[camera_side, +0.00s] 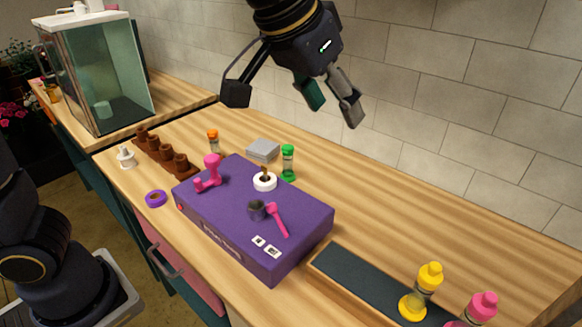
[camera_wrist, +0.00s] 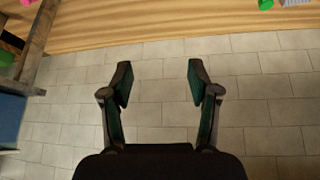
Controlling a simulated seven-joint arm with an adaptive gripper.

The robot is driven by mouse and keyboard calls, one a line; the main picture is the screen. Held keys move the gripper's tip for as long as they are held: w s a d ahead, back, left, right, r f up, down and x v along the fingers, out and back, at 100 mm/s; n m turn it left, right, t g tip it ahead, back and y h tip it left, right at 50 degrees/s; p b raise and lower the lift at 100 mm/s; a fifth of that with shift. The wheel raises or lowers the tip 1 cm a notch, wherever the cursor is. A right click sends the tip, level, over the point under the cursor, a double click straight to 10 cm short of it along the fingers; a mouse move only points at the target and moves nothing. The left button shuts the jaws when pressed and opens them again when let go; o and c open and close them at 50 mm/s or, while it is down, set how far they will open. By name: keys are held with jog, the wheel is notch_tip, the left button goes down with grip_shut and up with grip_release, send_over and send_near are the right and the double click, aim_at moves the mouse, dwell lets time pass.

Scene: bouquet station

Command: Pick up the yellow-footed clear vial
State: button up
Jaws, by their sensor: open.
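The yellow-footed clear vial (camera_side: 424,288) stands upright at the lower right of the side view, with a yellow cap and a round yellow foot. It is at the right end of a dark inset tray (camera_side: 350,280). My gripper (camera_side: 293,100) is open and empty, high above the counter near the tiled wall, up and to the left of the vial. In the wrist view my gripper (camera_wrist: 158,85) shows its two fingers spread apart, with only wall tiles between them. The vial is not visible in the wrist view.
A pink-capped vial (camera_side: 481,308) stands close to the right of the yellow one. A purple box (camera_side: 225,232) carrying small tools fills the middle. Green-capped (camera_side: 288,162) and orange-capped (camera_side: 213,142) vials stand behind it. The wooden counter at back right is clear.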

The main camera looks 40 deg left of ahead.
jog(key=s+d+f+m+g, duration=0.1)
jog(key=d+f, duration=0.1)
jog(key=d, duration=0.4)
jog(key=s+d+f+m, duration=0.1)
jog(key=d+f+m, duration=0.15)
jog(key=d, duration=0.45)
jog(key=g, duration=0.1)
send_near(428, 280)
jog(key=shift+m+h, duration=0.35)
jog(key=shift+h, duration=0.05)
jog(key=x, duration=0.8)
jog(key=shift+w+a+f, duration=0.1)
jog(key=shift+a+f, duration=0.15)
jog(key=shift+f, duration=0.15)
jog(key=x, duration=0.5)
jog(key=shift+w+a+f, duration=0.1)
jog(key=shift+w+f, duration=0.2)
jog(key=shift+w, duration=0.1)
grip_shut()
